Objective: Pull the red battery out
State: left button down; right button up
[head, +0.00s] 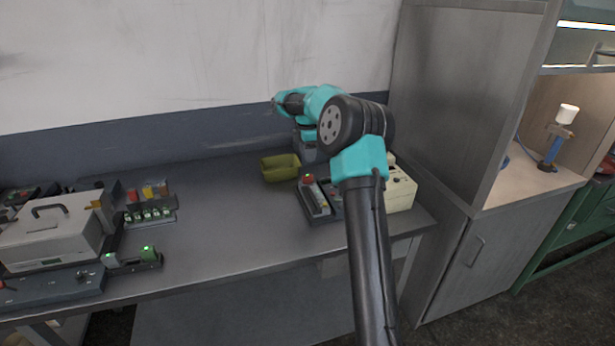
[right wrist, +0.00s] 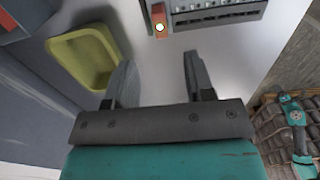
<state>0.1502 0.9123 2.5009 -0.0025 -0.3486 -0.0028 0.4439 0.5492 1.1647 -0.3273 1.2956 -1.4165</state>
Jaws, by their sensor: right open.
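A red battery (head: 308,179) sits at the back end of a grey and black charger-like unit (head: 322,207) on the workbench, right of the yellow bin. In the right wrist view a red block (right wrist: 158,13) with a bright round light shows beside a grey slotted unit (right wrist: 222,12). My right gripper (right wrist: 160,66) is open and empty, its two fingers apart, with the red block beyond them. My left gripper is not in view.
A yellow-green bin (head: 272,176) stands left of the unit and also shows in the right wrist view (right wrist: 85,62). A cream box (head: 402,190) stands to the right. Racks with coloured blocks (head: 148,193) and a grey case (head: 45,240) occupy the left. The bench middle is clear.

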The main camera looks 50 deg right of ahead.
aim_at(307, 175)
notch_tip(307, 175, down, 10)
dwell(0.5)
jog(key=shift+c, duration=0.3)
grip_shut()
dwell(0.4)
